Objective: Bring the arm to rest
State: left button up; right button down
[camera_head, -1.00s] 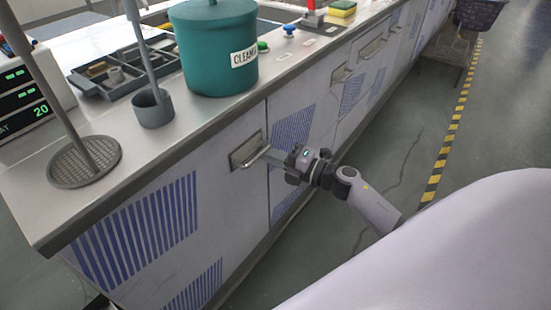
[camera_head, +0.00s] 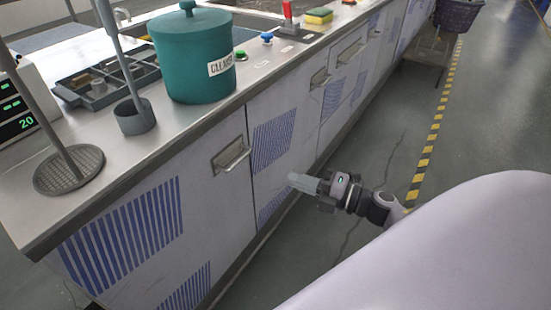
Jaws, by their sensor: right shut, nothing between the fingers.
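My right gripper (camera_head: 303,183) is in the middle of the head view, in front of the cabinet's side. Its fingers are together and point left, with nothing between them. It is apart from the cabinet door handle (camera_head: 231,156), which is to its left and a little higher. My right forearm runs from the gripper to the right and is partly hidden by a large pale surface at the lower right. My left gripper does not show.
The counter (camera_head: 190,122) carries a teal CLEANER tub (camera_head: 196,58), a grey divided tray (camera_head: 98,86), a grey cup (camera_head: 135,118) and a round perforated plate (camera_head: 69,170). Coloured buttons and a sponge (camera_head: 319,15) lie farther back. The floor (camera_head: 385,120) right of the cabinet is clear up to a yellow-black stripe (camera_head: 430,135).

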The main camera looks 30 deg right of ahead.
jog(key=shift+s, duration=0.1)
jog(key=s+a+f+m+g+h, duration=0.2)
jog(key=s+a+f+m+h, duration=0.4)
jog(key=m, duration=0.5)
jog(key=s+a+f+m+g+h, duration=0.1)
jog(key=s+a+f+m+g, duration=0.2)
jog(key=s+a+f+m, duration=0.55)
notch_tip(320, 180, up, 19)
jog(key=d+m+p, duration=0.2)
jog(key=p, duration=1.6)
jog(key=shift+d+r, duration=0.15)
jog(key=shift+d, duration=0.1)
